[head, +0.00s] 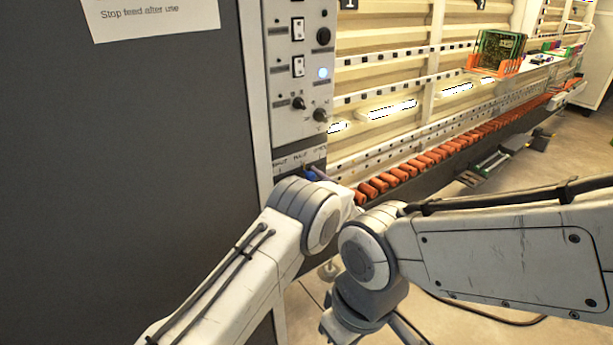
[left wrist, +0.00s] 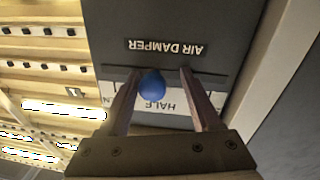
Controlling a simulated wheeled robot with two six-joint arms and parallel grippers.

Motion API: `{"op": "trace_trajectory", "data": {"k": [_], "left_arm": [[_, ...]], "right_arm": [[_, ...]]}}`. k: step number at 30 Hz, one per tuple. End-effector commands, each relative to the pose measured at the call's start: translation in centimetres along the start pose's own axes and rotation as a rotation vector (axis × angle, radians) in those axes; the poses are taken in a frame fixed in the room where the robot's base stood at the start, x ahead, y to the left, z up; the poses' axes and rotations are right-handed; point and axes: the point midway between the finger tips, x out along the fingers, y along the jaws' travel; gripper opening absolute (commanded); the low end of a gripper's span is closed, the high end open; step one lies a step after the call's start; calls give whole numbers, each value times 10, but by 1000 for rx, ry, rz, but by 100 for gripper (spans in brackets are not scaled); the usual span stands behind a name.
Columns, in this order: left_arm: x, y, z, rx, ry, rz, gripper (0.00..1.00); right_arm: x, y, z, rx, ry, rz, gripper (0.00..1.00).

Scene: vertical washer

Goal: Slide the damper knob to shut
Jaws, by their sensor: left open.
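The damper knob is a round blue ball (left wrist: 152,84). It sits at the slot of a dark panel (left wrist: 215,30) marked AIR DAMPER, upside down in the left wrist view. The knob is by the HALF label (left wrist: 165,104), slightly to its left there. My left gripper (left wrist: 158,73) is open, with one finger on each side of the knob and visible gaps to it. In the head view the knob (head: 311,175) shows small below the SHUT, HALF, OPEN labels (head: 300,159). My left wrist hides most of the left gripper there. My right gripper is out of view.
A control panel with switches and dials (head: 302,80) is above the damper. A large dark cabinet side (head: 150,150) fills the left. A rack with a row of orange rollers (head: 430,160) runs off to the right. My right arm crosses the lower right.

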Motion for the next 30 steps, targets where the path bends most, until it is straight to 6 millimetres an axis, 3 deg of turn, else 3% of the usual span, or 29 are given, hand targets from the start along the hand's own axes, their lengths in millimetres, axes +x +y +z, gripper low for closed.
{"op": "trace_trajectory", "data": {"k": [2,6,7,30], "left_arm": [[-3,7,0,-4,0,8,62],[-7,13,2,-2,-2,17,8],[-8,14,2,-2,-2,18,0],[-11,16,4,1,-6,26,0]], "right_arm": [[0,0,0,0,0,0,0],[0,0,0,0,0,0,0],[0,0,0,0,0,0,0],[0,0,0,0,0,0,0]]}}
